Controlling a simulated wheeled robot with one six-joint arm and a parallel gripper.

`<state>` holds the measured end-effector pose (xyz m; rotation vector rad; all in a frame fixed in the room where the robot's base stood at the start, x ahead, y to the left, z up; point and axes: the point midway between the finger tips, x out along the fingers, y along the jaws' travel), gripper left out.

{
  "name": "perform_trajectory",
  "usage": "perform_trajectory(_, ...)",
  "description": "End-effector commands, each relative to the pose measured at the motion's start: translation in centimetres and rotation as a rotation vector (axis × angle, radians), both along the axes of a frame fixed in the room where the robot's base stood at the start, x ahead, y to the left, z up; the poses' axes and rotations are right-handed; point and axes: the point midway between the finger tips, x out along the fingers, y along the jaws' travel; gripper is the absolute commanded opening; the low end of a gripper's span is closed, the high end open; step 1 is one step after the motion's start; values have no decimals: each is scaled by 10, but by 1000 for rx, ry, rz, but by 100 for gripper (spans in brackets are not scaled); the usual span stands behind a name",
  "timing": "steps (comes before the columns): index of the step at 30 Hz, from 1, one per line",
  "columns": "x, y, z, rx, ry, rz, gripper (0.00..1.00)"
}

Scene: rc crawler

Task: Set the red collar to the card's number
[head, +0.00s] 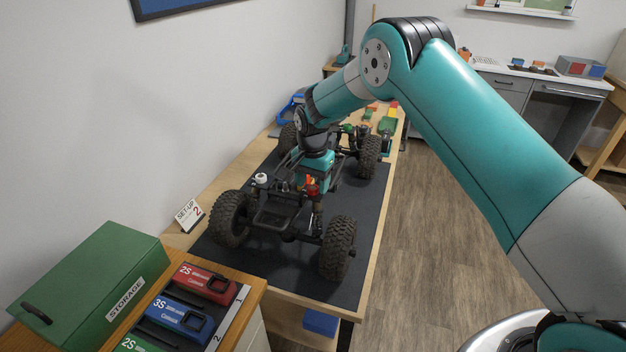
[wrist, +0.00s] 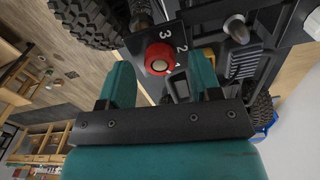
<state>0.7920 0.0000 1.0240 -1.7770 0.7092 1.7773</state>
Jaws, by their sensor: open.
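The red collar (wrist: 158,58) is a round red knob with a pale centre, beside a black plate (wrist: 170,35) with white numbers. I read 3 and 2; a third mark is partly hidden. I cannot tell which number the collar is set to. My gripper (wrist: 158,72) is open, with one teal finger on each side of the collar in the wrist view. I cannot tell whether either finger touches it. In the head view the collar (head: 313,190) shows small below my gripper. The white card (head: 188,214) reads "SET-UP 2" and stands left of the crawler.
The crawler, with big black tyres (head: 338,248), stands on a dark mat (head: 372,200) on the wooden bench. A green storage box (head: 85,275) and red, blue and green battery packs (head: 205,283) are at front left. Frame parts and tyres crowd the collar.

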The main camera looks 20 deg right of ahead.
Motion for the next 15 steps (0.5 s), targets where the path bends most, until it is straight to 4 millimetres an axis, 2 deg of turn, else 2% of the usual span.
perform_trajectory(4, 0, 0, -8, 0, 1, 0, 58)
perform_trajectory(12, 0, 0, -10, 0, 0, 0, 58)
perform_trajectory(13, 0, 0, -10, 0, 0, 0, 53)
perform_trajectory(15, 0, 0, -10, 0, 0, 0, 37)
